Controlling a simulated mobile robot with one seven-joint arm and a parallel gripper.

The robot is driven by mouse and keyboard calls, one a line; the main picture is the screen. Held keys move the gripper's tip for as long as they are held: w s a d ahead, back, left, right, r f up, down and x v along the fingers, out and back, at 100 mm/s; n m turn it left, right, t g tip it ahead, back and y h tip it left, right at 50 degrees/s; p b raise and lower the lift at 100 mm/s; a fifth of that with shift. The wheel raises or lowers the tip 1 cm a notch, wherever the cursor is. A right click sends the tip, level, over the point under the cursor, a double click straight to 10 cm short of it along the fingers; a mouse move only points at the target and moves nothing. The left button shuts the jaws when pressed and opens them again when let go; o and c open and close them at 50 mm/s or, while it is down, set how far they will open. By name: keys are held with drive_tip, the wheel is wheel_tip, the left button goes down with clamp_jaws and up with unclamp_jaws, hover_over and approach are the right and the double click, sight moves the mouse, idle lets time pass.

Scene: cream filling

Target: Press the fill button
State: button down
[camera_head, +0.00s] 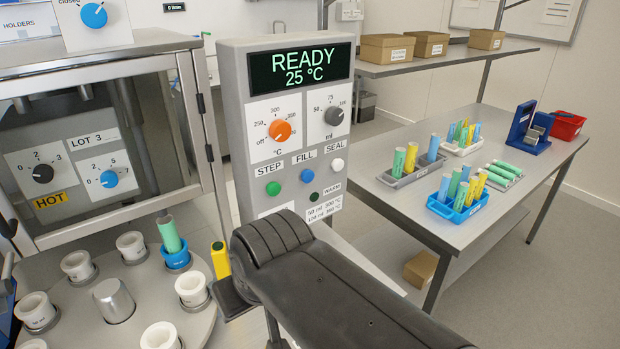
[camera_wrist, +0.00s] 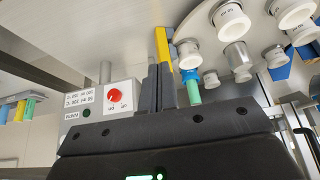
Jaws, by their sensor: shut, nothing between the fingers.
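The blue FILL button (camera_head: 307,175) sits on the grey control panel (camera_head: 232,120), between the green STEP button (camera_head: 273,188) and the white SEAL button (camera_head: 337,164). The panel display (camera_head: 300,66) reads READY, 25 °C. My gripper (camera_wrist: 160,68) is shut and empty in the wrist view, its two dark fingers side by side. In the head view its black body stands in front of the panel's lower part, below the buttons, and I cannot make out its fingertips clearly. The fingers are apart from the FILL button, which the wrist view does not show.
An orange temperature knob (camera_head: 279,130) and a grey ml knob (camera_head: 334,116) sit above the buttons. A turntable with white cups and a green tube (camera_head: 170,236) in a blue holder is at left. A table (camera_head: 400,192) with tube trays stands at right.

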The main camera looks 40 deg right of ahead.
sight(307, 176)
drive_tip(key=w+d+r+m+t, duration=0.25)
drive_tip(key=w+d, duration=0.25)
drive_tip(key=d, duration=0.4)
drive_tip(key=w+d+r+m+t, duration=0.15)
drive_tip(key=w+d+m, duration=0.25)
drive_tip(key=d, duration=0.6)
drive_tip(key=s+d+m+h, duration=0.1)
drive_tip(key=s+d+m, duration=0.1)
drive_tip(key=d, duration=0.4)
drive_tip(key=shift+d+f+g, duration=0.2)
drive_tip(key=shift+d+g, duration=0.2)
drive_tip(key=w, duration=0.9)
idle(0.6)
drive_tip(key=shift+w, duration=0.35)
